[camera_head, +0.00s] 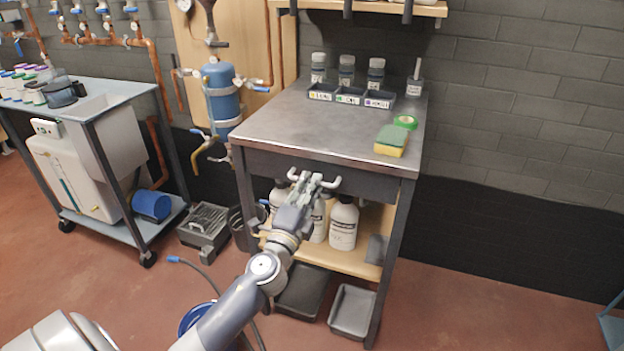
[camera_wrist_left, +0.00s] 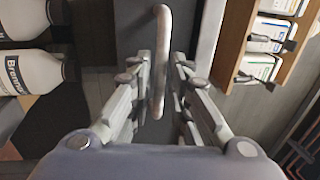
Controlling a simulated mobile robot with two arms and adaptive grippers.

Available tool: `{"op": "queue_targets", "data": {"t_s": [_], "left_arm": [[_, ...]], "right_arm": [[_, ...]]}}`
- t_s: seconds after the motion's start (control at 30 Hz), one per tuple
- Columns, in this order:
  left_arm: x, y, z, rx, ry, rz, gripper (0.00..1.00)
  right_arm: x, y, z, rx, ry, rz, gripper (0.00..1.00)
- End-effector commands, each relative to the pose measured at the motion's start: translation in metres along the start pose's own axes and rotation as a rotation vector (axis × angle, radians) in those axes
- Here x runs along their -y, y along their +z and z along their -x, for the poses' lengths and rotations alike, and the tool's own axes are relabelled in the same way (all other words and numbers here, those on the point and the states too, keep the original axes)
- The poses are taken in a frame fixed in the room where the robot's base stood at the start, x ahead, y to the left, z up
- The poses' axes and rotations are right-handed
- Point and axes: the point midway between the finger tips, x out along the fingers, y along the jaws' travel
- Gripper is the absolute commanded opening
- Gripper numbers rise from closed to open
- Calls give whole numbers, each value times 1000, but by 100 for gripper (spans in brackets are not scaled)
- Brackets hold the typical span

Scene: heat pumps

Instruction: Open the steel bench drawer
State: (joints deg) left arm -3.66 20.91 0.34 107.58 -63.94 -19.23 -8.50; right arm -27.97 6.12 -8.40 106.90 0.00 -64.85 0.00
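The steel bench (camera_head: 300,124) stands in the middle of the head view. Its dark drawer front (camera_head: 262,163) lies under the worktop and looks flush, so the drawer appears shut. A pale bar handle (camera_head: 335,184) sits on the drawer front, partly hidden by my gripper. My left gripper (camera_head: 308,181) is at the handle. In the left wrist view, the handle (camera_wrist_left: 161,60) stands between the two fingers of the left gripper (camera_wrist_left: 162,70), with visible gaps on both sides. The fingers are open and not closed on it. My right gripper is not in view.
White bottles (camera_head: 343,224) stand on the wooden shelf (camera_head: 350,262) below the drawer. Grey trays (camera_head: 352,311) lie on the floor under it. A sponge (camera_head: 391,140), green tape (camera_head: 405,121) and labelled bins (camera_head: 350,97) rest on the worktop. A cart (camera_head: 120,90) stands left.

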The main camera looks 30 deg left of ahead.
Motion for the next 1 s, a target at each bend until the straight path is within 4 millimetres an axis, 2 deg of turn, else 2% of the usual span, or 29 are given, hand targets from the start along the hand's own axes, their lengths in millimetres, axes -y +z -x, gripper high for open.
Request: {"op": "queue_targets", "data": {"t_s": [0.2,0.47,0.5,0.57,0.6,1.0], "left_arm": [[0,0,-17,1,1,-1,18],[-1,0,-18,1,1,0,18],[-1,0,-18,1,1,0,16],[-1,0,-18,1,1,0,2],[-1,0,-18,1,1,0,0],[0,0,-10,1,2,1,0]], "right_arm": [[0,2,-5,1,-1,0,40],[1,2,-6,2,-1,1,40],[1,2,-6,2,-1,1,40],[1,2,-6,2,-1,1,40],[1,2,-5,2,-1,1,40],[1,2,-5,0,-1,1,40]]}}
